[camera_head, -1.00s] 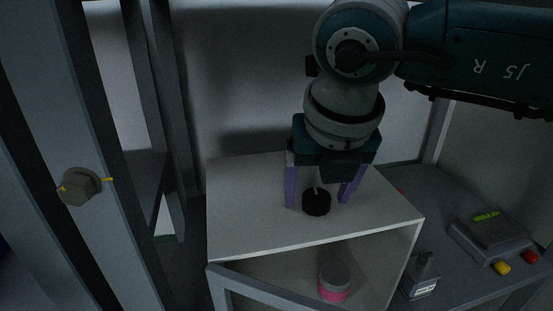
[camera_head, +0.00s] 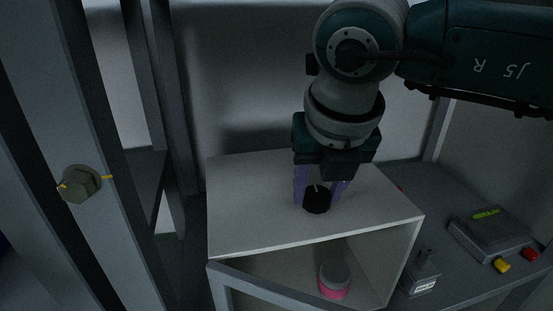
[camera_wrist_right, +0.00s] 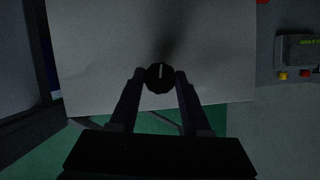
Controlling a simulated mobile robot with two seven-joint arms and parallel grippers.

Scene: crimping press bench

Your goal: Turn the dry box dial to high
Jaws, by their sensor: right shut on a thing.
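The dry box (camera_head: 245,205) is a white box with an open front. Its black round dial (camera_head: 316,203) sits on the top face, and it also shows in the right wrist view (camera_wrist_right: 159,84). A white pointer line on the dial points towards the top of the right wrist view. My right gripper (camera_head: 320,191) comes down from above, with its purple fingers shut on the dial from both sides. The dial's setting marks cannot be made out. My left gripper is not in view.
A jar with a pink lower part (camera_head: 334,280) stands inside the box. A grey-framed door (camera_head: 275,287) crosses the front. To the right are a small labelled fixture (camera_head: 424,277) and a device with a green display (camera_head: 488,230). A grey post (camera_head: 105,225) stands at left.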

